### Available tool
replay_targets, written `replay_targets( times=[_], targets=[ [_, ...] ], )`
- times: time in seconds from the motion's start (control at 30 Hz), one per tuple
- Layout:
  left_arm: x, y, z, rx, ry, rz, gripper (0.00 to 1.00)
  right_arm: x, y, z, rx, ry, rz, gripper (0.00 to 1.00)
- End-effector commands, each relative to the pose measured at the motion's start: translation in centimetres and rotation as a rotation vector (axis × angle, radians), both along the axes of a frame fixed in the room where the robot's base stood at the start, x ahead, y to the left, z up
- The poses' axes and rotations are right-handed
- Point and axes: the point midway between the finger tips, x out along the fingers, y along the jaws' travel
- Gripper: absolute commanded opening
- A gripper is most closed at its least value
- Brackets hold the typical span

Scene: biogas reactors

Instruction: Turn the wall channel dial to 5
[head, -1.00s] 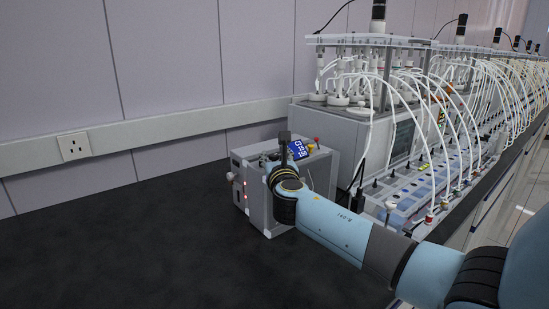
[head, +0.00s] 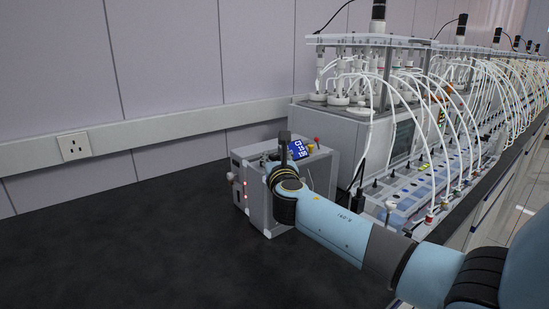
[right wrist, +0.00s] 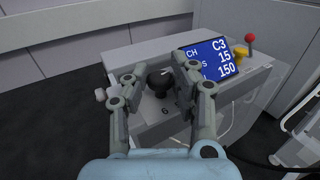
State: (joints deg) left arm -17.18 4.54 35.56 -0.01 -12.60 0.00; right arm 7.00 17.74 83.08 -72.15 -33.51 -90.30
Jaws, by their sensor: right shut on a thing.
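The black channel dial (right wrist: 160,82) is on the top of a grey control box (head: 320,170); a white pointer line shows on it in the right wrist view, and a "6" is printed near it. The blue display (right wrist: 212,58) reads CH C3, with 15 and 150 below. My right gripper (right wrist: 163,80) has its fingers on either side of the dial and is shut on it. In the head view my wrist hides the dial. My left gripper is not in view.
A red-topped knob (right wrist: 250,40) and a yellow knob (right wrist: 240,53) stand beside the display. Reactors with many white tubes (head: 385,90) stand to the right of the box. The dark bench (head: 130,250) is clear at left. A wall socket (head: 75,146) is behind.

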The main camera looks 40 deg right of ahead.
Motion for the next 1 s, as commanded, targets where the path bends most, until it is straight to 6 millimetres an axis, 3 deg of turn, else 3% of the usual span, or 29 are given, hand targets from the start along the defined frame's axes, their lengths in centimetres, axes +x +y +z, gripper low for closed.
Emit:
replay_targets(
  times=[0.67,0.7,0.73,1.0],
  targets=[
    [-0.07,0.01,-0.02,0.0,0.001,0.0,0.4,-0.02,0.02,-0.09,0.001,0.002,0.0,0.0],
    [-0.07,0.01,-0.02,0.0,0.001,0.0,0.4,-0.02,0.02,-0.09,0.001,0.002,0.0,0.28],
    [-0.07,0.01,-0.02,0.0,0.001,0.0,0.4,-0.02,0.02,-0.1,0.001,0.002,0.0,0.32],
    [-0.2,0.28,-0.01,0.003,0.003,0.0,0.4,-0.07,0.05,-0.06,0.001,0.001,0.0,0.33]
  ],
)
